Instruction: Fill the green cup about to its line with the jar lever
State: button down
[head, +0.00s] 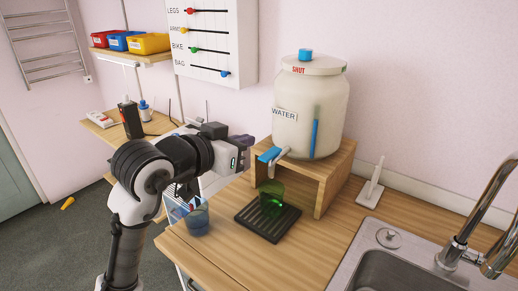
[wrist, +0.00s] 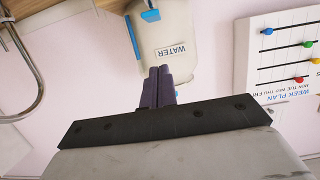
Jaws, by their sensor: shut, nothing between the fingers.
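The white jar (head: 330,100) labelled WATER stands on a wooden stand, with a blue level strip on its front. Its blue lever (head: 269,154) sits on the spout at the jar's lower left. The translucent green cup (head: 271,196) stands upright below the spout on a black drip tray (head: 262,228). I cannot make out its line or any water in it. My gripper (head: 250,141) is shut and empty, left of the lever and apart from it in the head view. In the wrist view my purple fingers (wrist: 159,74) are together, pointing towards the jar (wrist: 170,40); the lever (wrist: 150,15) also shows there.
The wooden stand (head: 335,180) surrounds the space behind the green cup. The front counter is clear.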

jog(key=p, duration=0.2)
send_over(271, 156)
jog(key=s+a, duration=0.2)
jog(key=a, duration=0.1)
jog(key=f, duration=0.1)
notch_tip(271, 156, down, 4)
jog(key=shift+s+d+f, duration=0.1)
jog(key=shift+f, duration=0.15)
jog(key=shift+f, duration=0.1)
